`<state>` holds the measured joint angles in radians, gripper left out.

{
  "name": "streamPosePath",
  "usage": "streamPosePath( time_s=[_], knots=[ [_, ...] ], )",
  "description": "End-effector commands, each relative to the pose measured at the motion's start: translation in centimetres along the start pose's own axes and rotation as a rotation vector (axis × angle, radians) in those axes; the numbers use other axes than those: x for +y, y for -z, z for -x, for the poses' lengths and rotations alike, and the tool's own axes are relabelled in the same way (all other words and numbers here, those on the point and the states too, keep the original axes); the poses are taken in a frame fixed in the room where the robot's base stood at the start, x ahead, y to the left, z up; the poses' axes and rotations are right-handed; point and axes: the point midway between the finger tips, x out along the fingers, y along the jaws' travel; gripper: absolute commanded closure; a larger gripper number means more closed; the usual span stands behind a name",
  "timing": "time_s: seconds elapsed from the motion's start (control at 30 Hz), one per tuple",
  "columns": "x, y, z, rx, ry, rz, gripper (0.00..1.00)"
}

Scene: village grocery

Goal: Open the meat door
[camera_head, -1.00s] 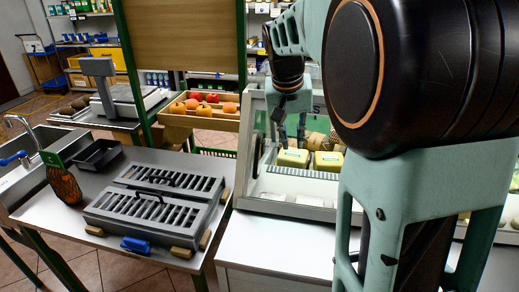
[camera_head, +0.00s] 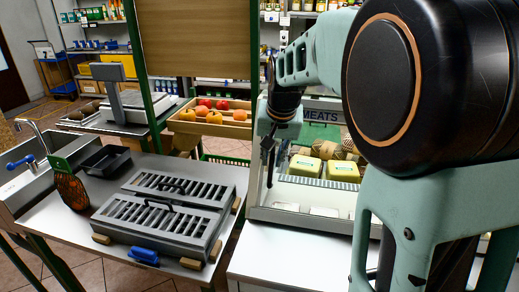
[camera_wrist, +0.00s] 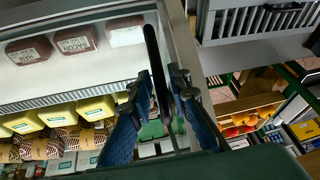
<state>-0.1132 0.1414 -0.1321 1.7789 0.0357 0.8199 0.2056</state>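The meat case is a glass-fronted counter with a "MEATS" sign (camera_head: 319,116) above it. Yellow packs (camera_head: 305,166) stand inside behind its glass. A black bar handle (camera_wrist: 152,48) runs along the door's edge frame in the wrist view. My gripper (camera_wrist: 163,82) has its blue-padded fingers on either side of this handle, with a gap visible between the tips, so it looks open around the bar. In the head view my gripper (camera_head: 270,140) hangs at the case's left end, fingers down at the handle. Whether a finger touches the bar is unclear. The door looks closed.
A steel table with a grey slotted grill (camera_head: 165,210) stands to the left, beside a sink (camera_head: 30,170) and a black tray (camera_head: 106,159). A fruit crate (camera_head: 222,124) is behind. The white counter (camera_head: 290,255) before the case is clear.

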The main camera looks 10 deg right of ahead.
Motion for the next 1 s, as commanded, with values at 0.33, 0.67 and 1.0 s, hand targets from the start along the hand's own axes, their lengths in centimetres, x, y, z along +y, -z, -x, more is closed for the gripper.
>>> streamPosePath(
  time_s=[0.33, 0.67, 1.0],
  knots=[
    [0.02, 0.02, -0.81, 0.0, 0.0, -0.001, 0.83],
    [0.02, 0.03, -0.77, 0.001, 0.0, 0.0, 1.0],
    [0.29, 0.02, -0.71, 0.001, 0.0, -0.002, 1.0]
  ],
)
